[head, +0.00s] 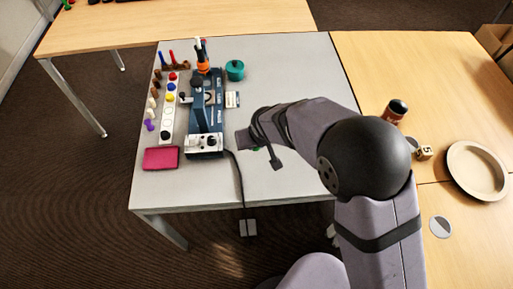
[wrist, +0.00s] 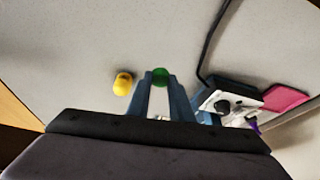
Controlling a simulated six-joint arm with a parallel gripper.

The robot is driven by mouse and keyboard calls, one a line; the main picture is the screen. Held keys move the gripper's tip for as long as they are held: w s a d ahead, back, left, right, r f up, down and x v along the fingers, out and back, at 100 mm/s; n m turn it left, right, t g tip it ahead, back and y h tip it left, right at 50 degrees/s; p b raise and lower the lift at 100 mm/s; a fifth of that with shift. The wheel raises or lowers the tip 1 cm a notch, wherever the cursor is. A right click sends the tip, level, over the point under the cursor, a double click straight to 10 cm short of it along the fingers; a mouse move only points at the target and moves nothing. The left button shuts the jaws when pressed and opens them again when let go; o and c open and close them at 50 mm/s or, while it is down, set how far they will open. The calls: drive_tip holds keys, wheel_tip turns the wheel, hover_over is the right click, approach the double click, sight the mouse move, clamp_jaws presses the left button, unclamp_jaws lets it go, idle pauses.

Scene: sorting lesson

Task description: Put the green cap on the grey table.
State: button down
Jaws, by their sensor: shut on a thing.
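The green cap (wrist: 160,76) is between the fingertips of my gripper (wrist: 160,80) in the wrist view, and the fingers are shut on it. In the head view only a sliver of green (head: 257,149) shows under my arm, which hides most of the gripper. The grey table (head: 290,62) lies under the gripper and fills most of the wrist view (wrist: 70,40). I cannot tell whether the cap touches the table top. A yellow piece (wrist: 123,83) lies on the table left of the gripper in the wrist view; my arm hides it in the head view.
A blue device (head: 207,110) with a black cable stands left of my gripper. Beside it are a white strip (head: 168,120) with coloured pieces, a pink box (head: 161,158) and a teal pot (head: 235,70). A wooden table at right holds a plate (head: 476,170). Grey table's back right is clear.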

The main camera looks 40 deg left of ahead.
sight(257, 149)
drive_tip(key=shift+f, duration=1.65)
drive_tip(key=shift+f, duration=0.15)
drive_tip(key=c, duration=1.6)
unclamp_jaws()
drive_tip(key=shift+r, duration=0.25)
drive_tip(key=v, duration=1.1)
drive_tip(key=shift+d+r+b, duration=0.1)
drive_tip(key=shift+r+b, duration=0.2)
drive_tip(key=shift+r, duration=0.1)
